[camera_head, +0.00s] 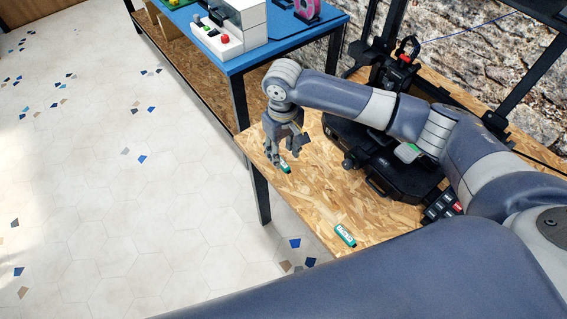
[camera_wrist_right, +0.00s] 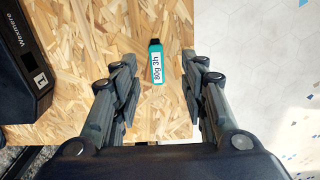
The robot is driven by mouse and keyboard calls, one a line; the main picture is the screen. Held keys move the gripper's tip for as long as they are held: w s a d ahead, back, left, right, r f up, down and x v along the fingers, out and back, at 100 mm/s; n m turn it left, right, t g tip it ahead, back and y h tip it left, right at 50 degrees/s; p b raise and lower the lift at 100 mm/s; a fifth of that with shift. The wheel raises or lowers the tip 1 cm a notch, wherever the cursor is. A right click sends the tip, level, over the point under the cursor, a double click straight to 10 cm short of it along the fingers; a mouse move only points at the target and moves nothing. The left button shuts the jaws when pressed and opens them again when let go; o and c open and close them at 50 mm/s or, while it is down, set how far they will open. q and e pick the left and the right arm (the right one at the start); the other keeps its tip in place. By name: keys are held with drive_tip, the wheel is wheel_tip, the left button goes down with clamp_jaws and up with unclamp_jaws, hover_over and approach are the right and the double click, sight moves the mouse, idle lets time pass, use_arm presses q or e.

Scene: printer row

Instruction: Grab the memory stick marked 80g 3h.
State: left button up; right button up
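The memory stick marked 80g 3h (camera_wrist_right: 157,65) is teal with a black end and a white label. It lies on the wooden board table, and in the head view it shows just below my right gripper (camera_head: 285,148). In the right wrist view my right gripper (camera_wrist_right: 160,82) is open, with a finger to either side of the stick's line and a gap to it. A second teal stick (camera_head: 345,235) with a white label lies nearer the table's front edge; its marking is too small to read. My left gripper is not in view.
A black printer (camera_head: 385,160) stands on the wooden table (camera_head: 315,205); its side marked Wexmere (camera_wrist_right: 22,60) shows in the wrist view. A dark item with a red part (camera_head: 442,206) lies near it. A blue table (camera_head: 262,52) with a white device adjoins behind. Tiled floor lies left.

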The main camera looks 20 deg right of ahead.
sight(284, 164)
drive_tip(key=shift+w+f, duration=0.15)
drive_tip(key=shift+f, duration=0.25)
wheel_tip(284, 164, down, 4)
drive_tip(key=shift+w+d+f+p, duration=0.1)
drive_tip(key=shift+d+f+p, duration=0.1)
drive_tip(key=shift+p, duration=0.15)
drive_tip(key=shift+f, duration=0.25)
drive_tip(key=shift+w, duration=0.1)
drive_tip(key=shift+c, duration=0.8)
drive_tip(key=c, duration=0.7)
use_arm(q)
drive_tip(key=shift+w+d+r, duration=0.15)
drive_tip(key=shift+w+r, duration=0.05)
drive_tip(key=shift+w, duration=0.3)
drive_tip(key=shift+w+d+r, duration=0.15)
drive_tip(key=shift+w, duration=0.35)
